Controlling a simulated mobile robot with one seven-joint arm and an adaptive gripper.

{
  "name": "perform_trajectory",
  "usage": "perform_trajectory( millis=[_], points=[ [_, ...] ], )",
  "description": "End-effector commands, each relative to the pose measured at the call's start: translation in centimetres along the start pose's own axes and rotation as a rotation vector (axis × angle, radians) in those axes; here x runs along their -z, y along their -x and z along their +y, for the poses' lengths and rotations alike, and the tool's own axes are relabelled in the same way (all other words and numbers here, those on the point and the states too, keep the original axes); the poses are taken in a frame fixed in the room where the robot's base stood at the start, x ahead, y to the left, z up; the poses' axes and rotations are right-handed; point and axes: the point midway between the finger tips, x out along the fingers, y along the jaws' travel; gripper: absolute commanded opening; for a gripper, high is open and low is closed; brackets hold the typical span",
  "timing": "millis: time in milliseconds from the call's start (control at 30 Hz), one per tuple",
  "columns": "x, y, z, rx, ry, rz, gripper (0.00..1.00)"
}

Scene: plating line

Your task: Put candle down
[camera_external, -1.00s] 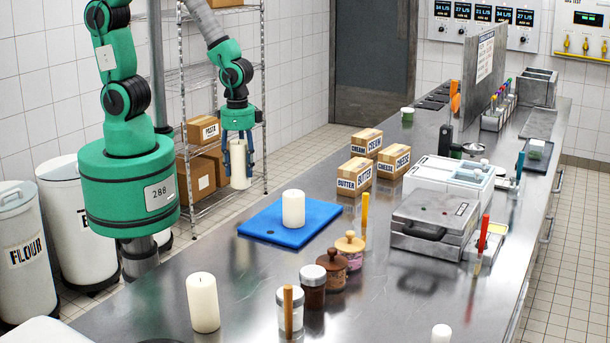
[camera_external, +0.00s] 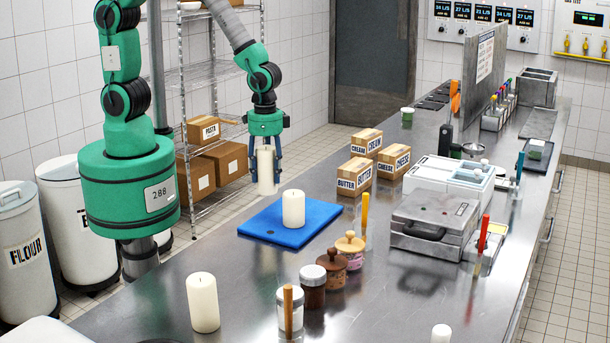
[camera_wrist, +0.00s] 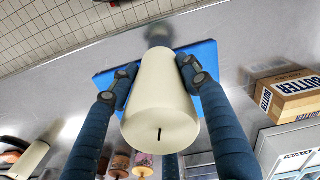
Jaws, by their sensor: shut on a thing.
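My gripper (camera_external: 265,163) is shut on a cream candle (camera_external: 265,180), held upright in the air beside the far-left edge of the blue board (camera_external: 258,231). In the wrist view the held candle (camera_wrist: 160,115) fills the middle, wick toward the camera, between my gripper's blue fingers (camera_wrist: 159,72). The blue board (camera_wrist: 103,82) shows partly behind it. Another cream candle (camera_external: 293,210) stands upright on the blue board, just right of the held one. A third candle (camera_external: 203,303) stands on the steel counter at the front left.
Several jars, including a pink one with a wooden lid (camera_external: 349,259), stand right of the board. Boxes, including a butter box (camera_external: 354,177), stand behind it. A grey press (camera_external: 432,224) sits to the right. Bare counter (camera_external: 235,272) lies before the board.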

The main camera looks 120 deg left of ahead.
Motion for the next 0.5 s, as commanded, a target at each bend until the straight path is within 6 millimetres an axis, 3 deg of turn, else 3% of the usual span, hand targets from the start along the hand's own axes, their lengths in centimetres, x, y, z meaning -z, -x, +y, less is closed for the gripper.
perform_trajectory(
  millis=[300,500],
  points=[
    [5.2,-0.5,1.4,0.000,0.000,0.001,0.08],
    [6.8,-0.6,1.8,0.000,0.000,0.000,0.08]
  ],
)
